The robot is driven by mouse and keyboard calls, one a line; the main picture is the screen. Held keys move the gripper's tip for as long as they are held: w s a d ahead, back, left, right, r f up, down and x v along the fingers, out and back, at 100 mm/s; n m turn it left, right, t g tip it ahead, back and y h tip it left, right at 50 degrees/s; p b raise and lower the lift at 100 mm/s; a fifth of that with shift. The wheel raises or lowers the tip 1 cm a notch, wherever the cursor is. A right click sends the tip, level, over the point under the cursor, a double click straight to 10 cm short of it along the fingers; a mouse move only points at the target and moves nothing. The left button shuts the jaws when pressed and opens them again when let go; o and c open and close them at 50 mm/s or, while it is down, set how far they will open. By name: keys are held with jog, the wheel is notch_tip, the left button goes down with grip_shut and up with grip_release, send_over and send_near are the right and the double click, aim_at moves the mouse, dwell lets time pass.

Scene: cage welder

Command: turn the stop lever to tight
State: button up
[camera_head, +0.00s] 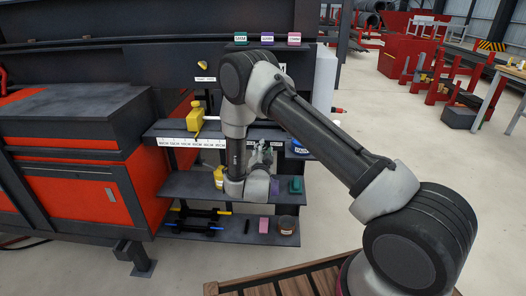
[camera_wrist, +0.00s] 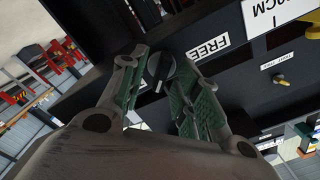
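In the wrist view a round black knob (camera_wrist: 160,70) with a white pointer line shows between my fingertips. I take it to be the stop lever. A white label reading FREE (camera_wrist: 208,38) is to its right. Another white label (camera_wrist: 138,118) is partly hidden behind my left finger, its text unreadable. My gripper (camera_wrist: 163,60) is open, with its green-padded fingers on either side of the knob. I cannot tell whether they touch it. In the head view my gripper (camera_head: 262,158) is at the dark shelf unit, and my arm hides the knob.
A yellow lever (camera_head: 203,65) sits on the dark panel; it also shows in the wrist view (camera_wrist: 280,78). A red cabinet (camera_head: 70,165) is at left. Open floor (camera_head: 370,100) lies at right.

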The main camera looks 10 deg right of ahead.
jog(key=v, duration=1.2)
